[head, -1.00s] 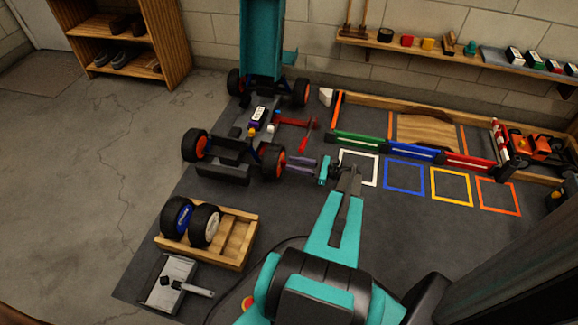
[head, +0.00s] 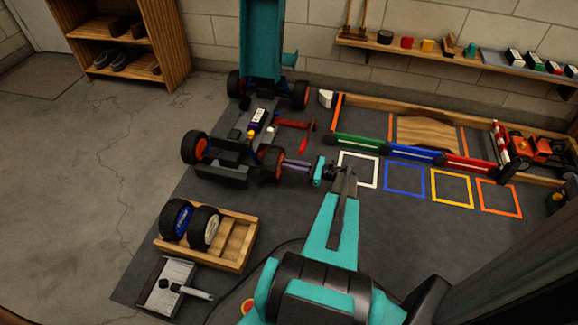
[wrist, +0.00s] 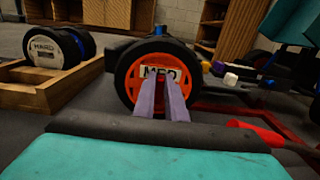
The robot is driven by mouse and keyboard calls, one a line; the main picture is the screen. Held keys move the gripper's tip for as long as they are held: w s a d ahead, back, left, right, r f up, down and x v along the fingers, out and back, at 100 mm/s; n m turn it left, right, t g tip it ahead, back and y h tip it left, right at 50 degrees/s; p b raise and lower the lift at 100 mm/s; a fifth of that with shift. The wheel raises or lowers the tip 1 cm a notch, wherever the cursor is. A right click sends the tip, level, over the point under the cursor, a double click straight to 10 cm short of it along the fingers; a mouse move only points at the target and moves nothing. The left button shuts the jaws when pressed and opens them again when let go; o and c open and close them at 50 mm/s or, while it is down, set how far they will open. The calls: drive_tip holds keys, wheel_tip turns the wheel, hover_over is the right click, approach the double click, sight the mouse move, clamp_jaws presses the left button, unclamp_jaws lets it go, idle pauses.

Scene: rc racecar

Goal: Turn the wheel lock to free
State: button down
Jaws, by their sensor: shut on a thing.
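The racecar (head: 238,150) stands on the dark mat with its nearest right wheel (head: 272,163) facing my gripper. In the wrist view this wheel (wrist: 128,78) has a black tyre, an orange rim and a label at its centre. My gripper (wrist: 163,84) has its two purple fingers close together at the wheel's hub. It also shows in the head view (head: 284,164), reaching in from the right. It is shut on the wheel lock at the hub. The fingers hide most of the lock, and its turn position cannot be told.
A wooden crate (head: 240,222) with two loose wheels (head: 205,227) stands front left. A red jack-like tool (head: 295,124) lies just behind the held wheel. Coloured floor squares (head: 404,177) and low barriers are to the right. The concrete floor at left is clear.

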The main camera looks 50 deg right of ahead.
drive_tip(key=shift+s+a+n, duration=0.1)
drive_tip(key=shift+a+n, duration=0.05)
drive_tip(key=shift+n, duration=0.35)
drive_tip(key=n, duration=0.2)
drive_tip(key=n+p, duration=0.1)
drive_tip(key=n, duration=0.2)
drive_tip(key=a+n, duration=0.1)
drive_tip(key=n, duration=0.2)
drive_tip(key=shift+s+f+p, duration=0.3)
drive_tip(key=n, duration=0.1)
drive_tip(key=n+b, duration=0.1)
drive_tip(key=n, duration=0.3)
drive_tip(key=shift+s+a+f+b, duration=0.1)
drive_tip(key=shift+a+f+b, duration=0.2)
drive_tip(key=shift+f, duration=0.1)
drive_tip(key=shift+f+n+b, duration=0.15)
drive_tip(key=shift+n+b, duration=0.25)
drive_tip(key=shift+n, duration=0.6)
drive_tip(key=shift+f+n+b, duration=0.1)
drive_tip(key=shift+n+b, duration=0.3)
drive_tip(key=shift+n, duration=0.6)
drive_tip(key=c, duration=1.8)
unclamp_jaws()
drive_tip(key=shift+c, duration=0.2)
drive_tip(key=shift+o, duration=0.2)
drive_tip(key=shift+d, duration=0.1)
